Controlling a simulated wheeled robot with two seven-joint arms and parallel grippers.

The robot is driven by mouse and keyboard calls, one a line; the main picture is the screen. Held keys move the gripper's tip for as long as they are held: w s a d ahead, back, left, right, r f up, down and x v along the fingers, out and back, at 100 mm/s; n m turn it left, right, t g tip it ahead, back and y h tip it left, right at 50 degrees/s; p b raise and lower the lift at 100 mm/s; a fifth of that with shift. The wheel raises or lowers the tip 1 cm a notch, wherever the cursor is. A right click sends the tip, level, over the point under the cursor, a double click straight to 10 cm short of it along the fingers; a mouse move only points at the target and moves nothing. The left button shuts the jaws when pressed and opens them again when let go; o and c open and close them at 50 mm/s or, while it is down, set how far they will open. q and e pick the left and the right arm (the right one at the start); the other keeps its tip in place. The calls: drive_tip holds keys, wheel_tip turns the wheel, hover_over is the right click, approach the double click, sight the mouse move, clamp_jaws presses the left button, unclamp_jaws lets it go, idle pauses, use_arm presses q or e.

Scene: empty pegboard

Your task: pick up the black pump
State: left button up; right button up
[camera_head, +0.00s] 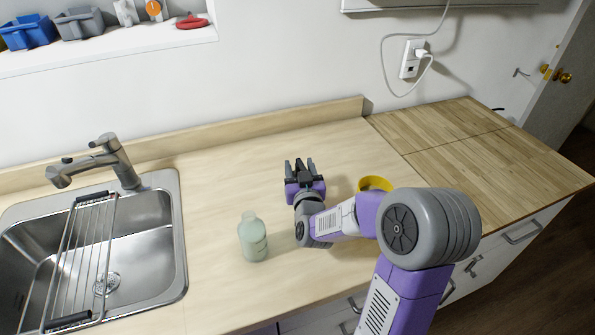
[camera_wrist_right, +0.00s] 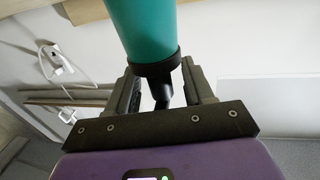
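My right gripper (camera_head: 303,166) is above the counter, right of and behind a pale green bottle (camera_head: 253,237). The bottle stands upright with no pump on its neck. The right gripper's two dark fingers are apart, and a dark piece shows between them. In the right wrist view the gripper (camera_wrist_right: 162,92) has a black stem, likely the black pump (camera_wrist_right: 161,94), between its fingers. A black collar and a teal cylinder (camera_wrist_right: 142,28) adjoin the stem. I cannot tell whether the fingers press on the collar. My left gripper is not in view.
A steel sink (camera_head: 150,240) with a rack and faucet (camera_head: 115,160) is at the left. A yellow round thing (camera_head: 375,184) sits partly behind my right arm. A shelf with bins (camera_head: 80,22) is at the upper left. The back counter and its wooden right part (camera_head: 455,150) are clear.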

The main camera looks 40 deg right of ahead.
clamp_jaws()
